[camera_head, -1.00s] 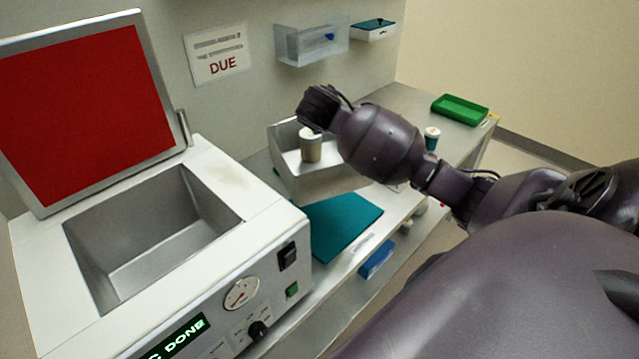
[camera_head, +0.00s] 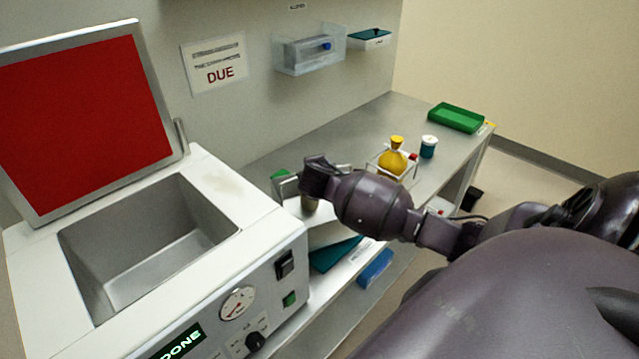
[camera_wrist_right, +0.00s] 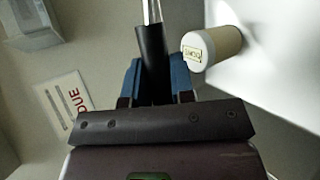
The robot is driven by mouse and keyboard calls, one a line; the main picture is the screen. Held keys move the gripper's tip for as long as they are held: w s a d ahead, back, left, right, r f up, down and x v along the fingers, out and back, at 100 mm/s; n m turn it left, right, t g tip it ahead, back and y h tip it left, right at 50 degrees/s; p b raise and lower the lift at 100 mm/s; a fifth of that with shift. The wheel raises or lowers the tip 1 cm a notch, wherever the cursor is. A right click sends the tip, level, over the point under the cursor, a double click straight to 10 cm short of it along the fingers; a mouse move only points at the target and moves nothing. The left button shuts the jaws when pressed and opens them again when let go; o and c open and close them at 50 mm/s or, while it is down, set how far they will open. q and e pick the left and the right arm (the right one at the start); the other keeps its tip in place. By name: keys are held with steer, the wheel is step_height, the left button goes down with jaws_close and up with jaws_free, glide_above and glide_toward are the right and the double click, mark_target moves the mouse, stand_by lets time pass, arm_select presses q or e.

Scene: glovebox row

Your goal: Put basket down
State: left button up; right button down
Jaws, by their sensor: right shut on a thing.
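My left gripper is not in view.
The machine (camera_head: 255,215) with its red lid (camera_head: 80,110) up and an empty well is at left. A teal mat (camera_head: 335,253) is beside it. A yellow flask (camera_head: 394,160), teal jar (camera_head: 428,147) and green tray (camera_head: 456,117) stand on the bench (camera_head: 375,118) behind.

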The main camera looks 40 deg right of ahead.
steer(key=shift+f, duration=1.85)
steer(key=c, duration=1)
jaws_free()
steer(key=v, duration=0.7)
steer(key=shift+s+a+r, duration=0.1)
steer(key=shift+s+a, duration=0.1)
